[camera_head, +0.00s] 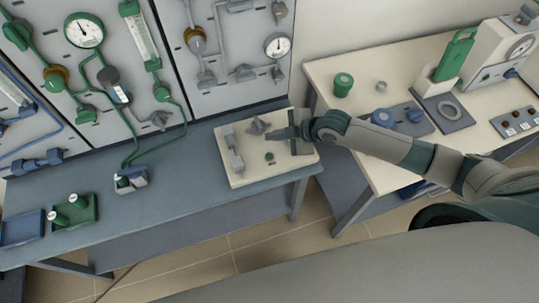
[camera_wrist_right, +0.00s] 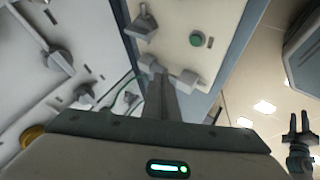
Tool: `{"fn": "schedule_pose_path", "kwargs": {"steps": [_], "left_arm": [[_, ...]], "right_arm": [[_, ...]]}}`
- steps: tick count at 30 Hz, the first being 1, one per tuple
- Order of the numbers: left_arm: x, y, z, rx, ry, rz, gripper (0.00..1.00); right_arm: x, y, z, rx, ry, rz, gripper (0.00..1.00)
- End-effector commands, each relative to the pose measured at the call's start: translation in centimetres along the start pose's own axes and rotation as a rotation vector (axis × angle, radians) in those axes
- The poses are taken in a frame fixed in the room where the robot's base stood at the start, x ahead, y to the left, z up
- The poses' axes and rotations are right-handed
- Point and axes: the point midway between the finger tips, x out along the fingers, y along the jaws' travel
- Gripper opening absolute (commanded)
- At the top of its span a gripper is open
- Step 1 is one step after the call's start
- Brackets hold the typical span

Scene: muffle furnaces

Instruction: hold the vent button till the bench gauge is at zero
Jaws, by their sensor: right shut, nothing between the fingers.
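A pale control box (camera_head: 238,178) stands on the blue-grey bench. A small green button (camera_head: 269,156) is on its top and also shows in the right wrist view (camera_wrist_right: 196,39). My right gripper (camera_head: 280,133) is shut and empty, over the back of the box, pointing left. In the wrist view its fingers (camera_wrist_right: 160,95) are together, apart from the button. A round gauge with a green rim (camera_head: 84,30) and a grey-rimmed gauge (camera_head: 277,46) are on the wall panels. Their readings are too small to tell. A forked dark gripper (camera_wrist_right: 299,128), apparently my left, shows with fingers apart.
The box also carries a grey knob (camera_head: 257,126) and a lever block (camera_head: 236,160). A small hosed box (camera_head: 130,179) and a green block (camera_head: 73,212) stand left on the bench. The pale right table (camera_head: 365,60) holds several items. Bench between the boxes is clear.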

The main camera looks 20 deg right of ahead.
Motion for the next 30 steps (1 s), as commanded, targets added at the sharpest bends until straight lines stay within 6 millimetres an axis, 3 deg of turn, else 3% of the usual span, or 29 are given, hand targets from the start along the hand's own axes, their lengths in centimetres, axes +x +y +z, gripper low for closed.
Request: {"fn": "schedule_pose_path", "kwargs": {"steps": [19,30], "left_arm": [[6.0,0.2,0.5,0.0,0.0,0.001,0.31],[7.2,0.2,0.6,0.0,0.001,0.001,0.31]], "right_arm": [[4.6,-3.4,3.3,0.0,0.0,0.0,0.0],[6.0,-4.3,4.3,0.0,0.0,0.0,0.0]]}}
